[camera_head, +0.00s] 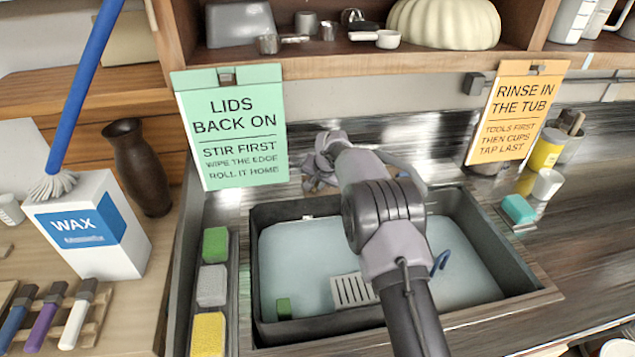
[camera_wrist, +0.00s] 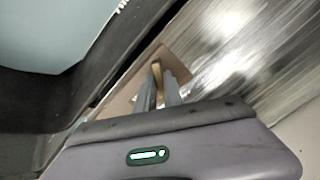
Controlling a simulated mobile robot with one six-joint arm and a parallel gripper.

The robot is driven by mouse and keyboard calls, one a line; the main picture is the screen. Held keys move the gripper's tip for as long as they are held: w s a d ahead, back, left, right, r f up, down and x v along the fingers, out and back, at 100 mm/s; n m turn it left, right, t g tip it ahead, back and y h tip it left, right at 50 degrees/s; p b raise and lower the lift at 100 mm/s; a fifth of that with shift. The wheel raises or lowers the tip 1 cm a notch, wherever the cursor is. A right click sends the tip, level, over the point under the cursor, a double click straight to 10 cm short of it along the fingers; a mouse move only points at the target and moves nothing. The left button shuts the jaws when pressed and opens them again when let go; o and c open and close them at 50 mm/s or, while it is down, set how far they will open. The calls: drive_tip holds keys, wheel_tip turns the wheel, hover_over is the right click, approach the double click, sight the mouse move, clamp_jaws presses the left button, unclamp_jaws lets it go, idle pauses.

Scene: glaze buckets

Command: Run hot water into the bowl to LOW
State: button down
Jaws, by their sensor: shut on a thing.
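The dark rectangular bowl (camera_head: 262,300) sits in the sink, holding pale blue liquid (camera_head: 300,250). Its dark rim (camera_wrist: 100,60) also crosses the upper left of the wrist view. My gripper (camera_wrist: 165,75) is shut on a narrow brass-coloured piece (camera_wrist: 158,72), seen between the fingers; I cannot tell whether it is a tap handle. In the head view my arm covers the middle of the bowl and reaches behind its back edge, where grey metal parts (camera_head: 315,170) show. No clear tap spout or running stream is visible. A LOW mark cannot be made out.
In the bowl are a white slotted piece (camera_head: 352,290), a green block (camera_head: 284,308) and a blue hooked handle (camera_head: 440,262). Sponges (camera_head: 212,285) line the left side. A green sign (camera_head: 235,130) and an orange sign (camera_head: 517,115) hang behind. A wax box (camera_head: 88,230) stands left.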

drive_tip(key=shift+n, duration=0.7)
drive_tip(key=c, duration=1.5)
unclamp_jaws()
drive_tip(key=shift+o, duration=0.2)
drive_tip(key=p+v, duration=0.2)
drive_tip(key=v, duration=1.5)
drive_tip(key=shift+r+p, duration=0.2)
drive_tip(key=shift+p, duration=0.2)
drive_tip(key=shift+a, duration=0.15)
